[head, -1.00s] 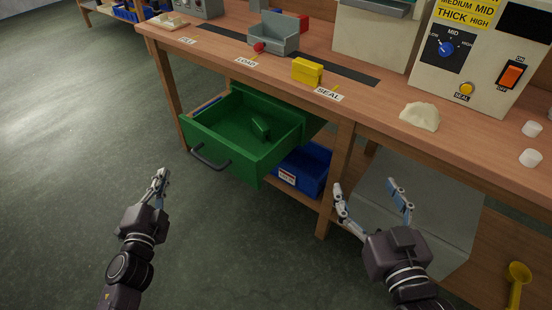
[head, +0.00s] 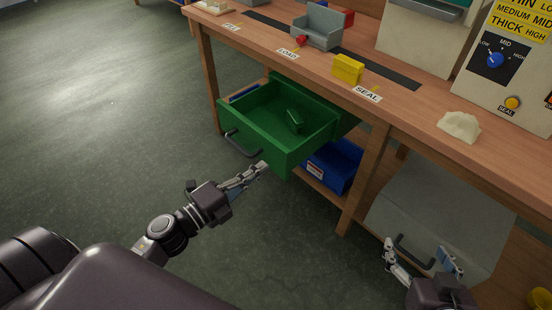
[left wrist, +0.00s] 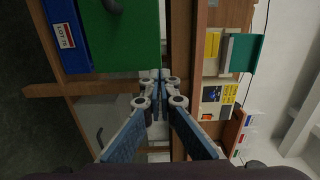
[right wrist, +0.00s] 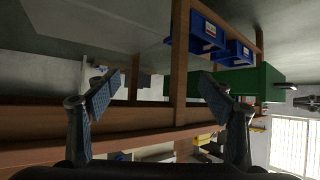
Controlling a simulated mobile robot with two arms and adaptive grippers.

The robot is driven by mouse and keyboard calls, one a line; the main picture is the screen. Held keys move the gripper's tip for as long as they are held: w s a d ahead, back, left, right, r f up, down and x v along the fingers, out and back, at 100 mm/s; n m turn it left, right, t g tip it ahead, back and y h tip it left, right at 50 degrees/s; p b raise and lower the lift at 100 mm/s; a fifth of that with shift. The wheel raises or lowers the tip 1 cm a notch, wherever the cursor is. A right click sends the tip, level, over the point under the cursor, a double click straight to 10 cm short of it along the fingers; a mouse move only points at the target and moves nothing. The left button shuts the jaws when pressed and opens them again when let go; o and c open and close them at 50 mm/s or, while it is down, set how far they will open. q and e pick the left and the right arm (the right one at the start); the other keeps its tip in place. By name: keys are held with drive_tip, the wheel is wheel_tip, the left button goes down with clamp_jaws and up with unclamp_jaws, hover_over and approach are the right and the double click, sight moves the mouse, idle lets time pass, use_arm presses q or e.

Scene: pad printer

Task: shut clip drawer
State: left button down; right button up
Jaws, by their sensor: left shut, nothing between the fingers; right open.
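The green clip drawer (head: 262,143) stands pulled out from under the workbench, with a dark handle (head: 243,146) on its front and a small green object (head: 295,120) lying inside. My left gripper (head: 264,166) is shut and empty. In the head view its fingertips appear close to the drawer front, right of the handle; I cannot tell whether they touch. The drawer front (left wrist: 125,40) also fills the top of the left wrist view, beyond the fingers (left wrist: 160,78). My right gripper (head: 422,250) is open and empty, low in front of the bench. The drawer also shows in the right wrist view (right wrist: 262,85).
A blue bin (head: 334,166) sits on the lower shelf right of the drawer. A bench leg (head: 362,178) and a grey cabinet (head: 450,215) stand further right. A yellow block (head: 348,68) lies on the bench top. The floor at left is clear.

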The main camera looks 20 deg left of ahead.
sight(284, 153)
use_arm(q)
drive_tip(key=shift+x, duration=3)
use_arm(e)
drive_tip(key=shift+w+a+r+t+y, duration=0.2)
drive_tip(key=shift+w+r+t, duration=0.15)
drive_tip(key=shift+r, duration=0.15)
drive_tip(key=shift+w+a+r+t+y, duration=0.1)
drive_tip(key=shift+w+a+r+t, duration=0.05)
drive_tip(key=shift+w+r+t, duration=0.3)
drive_tip(key=shift+s, duration=0.1)
